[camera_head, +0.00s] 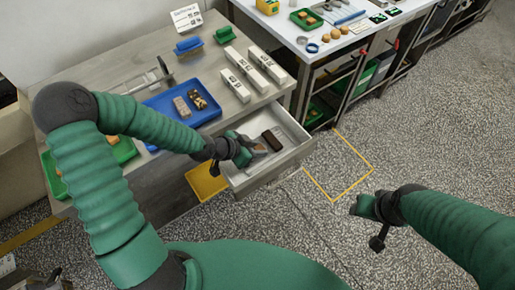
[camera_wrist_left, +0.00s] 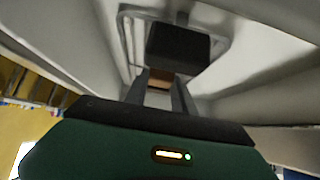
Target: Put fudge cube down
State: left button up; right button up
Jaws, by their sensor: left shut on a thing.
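My left gripper (camera_head: 252,150) is inside the open white drawer (camera_head: 295,158), shut on a small brown fudge cube (camera_head: 260,152). In the left wrist view the fudge cube (camera_wrist_left: 160,76) shows as a brown strip between the two dark fingers (camera_wrist_left: 164,95); most of it is hidden. A dark brown block (camera_head: 271,140) lies in the drawer just beyond the gripper and also shows in the wrist view (camera_wrist_left: 178,48). I cannot tell whether the cube touches the drawer floor. My right gripper (camera_head: 362,206) is over the floor, away from the drawer; its fingers are too small to read.
The drawer walls stand close around my left gripper. On the counter above are a blue tray (camera_head: 165,101) with pieces on it, several white boxes (camera_head: 236,86) and a green tray (camera_head: 124,150). A yellow outline (camera_head: 350,145) marks clear floor to the right.

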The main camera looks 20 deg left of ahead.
pick_arm(q)
jog(key=shift+f, duration=0.15)
jog(key=o, duration=1)
jog(key=shift+d, duration=0.15)
jog(key=shift+r, duration=0.25)
jog(key=p+v, duration=0.4)
jog(key=v, duration=0.7)
jog(key=shift+r+p, duration=0.15)
jog(key=shift+p, duration=0.25)
jog(key=shift+s+a+r, duration=0.15)
jog(key=shift+s+a, duration=0.05)
jog(key=shift+a, duration=0.05)
